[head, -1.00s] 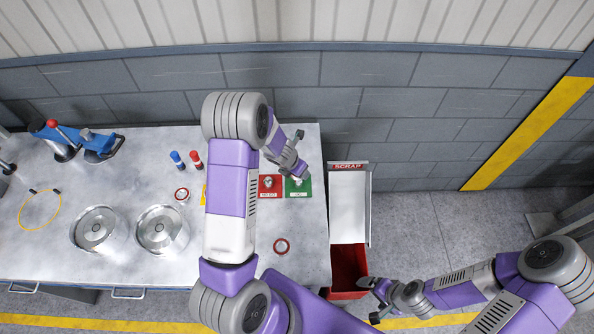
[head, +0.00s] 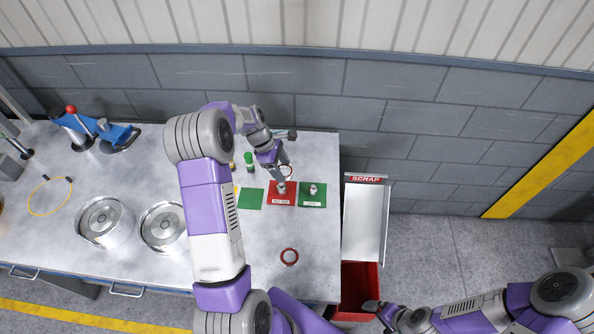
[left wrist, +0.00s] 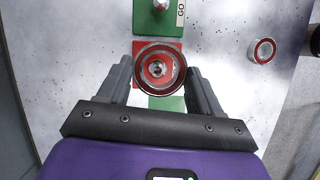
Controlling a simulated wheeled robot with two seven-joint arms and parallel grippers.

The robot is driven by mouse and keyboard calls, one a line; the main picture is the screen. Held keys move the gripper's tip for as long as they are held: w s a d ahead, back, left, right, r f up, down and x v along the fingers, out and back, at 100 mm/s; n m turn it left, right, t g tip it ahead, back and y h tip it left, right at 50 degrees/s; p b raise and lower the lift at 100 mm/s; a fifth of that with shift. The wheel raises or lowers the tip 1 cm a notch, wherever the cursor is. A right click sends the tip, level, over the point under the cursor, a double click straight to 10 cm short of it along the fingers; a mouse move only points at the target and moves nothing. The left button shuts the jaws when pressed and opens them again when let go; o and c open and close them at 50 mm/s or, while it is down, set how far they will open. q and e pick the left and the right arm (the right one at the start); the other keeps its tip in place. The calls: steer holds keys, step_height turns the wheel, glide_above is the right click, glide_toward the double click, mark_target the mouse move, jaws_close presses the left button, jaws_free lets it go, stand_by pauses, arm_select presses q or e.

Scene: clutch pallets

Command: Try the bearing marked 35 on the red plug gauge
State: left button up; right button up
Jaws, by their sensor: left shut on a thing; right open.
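My left gripper (head: 281,168) is shut on a bearing (head: 287,171), a metal ring with a red inner band. The left wrist view shows the bearing (left wrist: 160,68) between both fingers. The red plug gauge (head: 282,188) stands on a red plate (head: 275,200); its tip shows through the bearing's bore, roughly centred, in the left wrist view. Another red-banded bearing (head: 289,257) lies on the bench. No bearing number is readable. My right gripper (head: 378,312) is open and empty by the red bin.
A green plate (head: 321,200) with a plug stands right of the red one, and a bare green mat (head: 250,199) lies left. A scrap chute (head: 365,220) and red bin (head: 357,288) adjoin the bench's right side. Two metal drums (head: 104,222) and a blue press (head: 95,130) are left.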

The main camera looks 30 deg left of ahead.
mark_target(282, 184)
arm_select(q)
steer(key=shift+s+a, duration=0.35)
steer(key=shift+a, duration=0.1)
step_height(282, 184, down, 5)
steer(key=b, duration=0.4)
steer(key=shift+r, duration=0.2)
steer(key=shift+f, duration=0.5)
stand_by(0.5)
steer(key=shift+f, duration=0.4)
stand_by(0.6)
steer(key=o, duration=1.5)
steer(key=shift+c, duration=0.2)
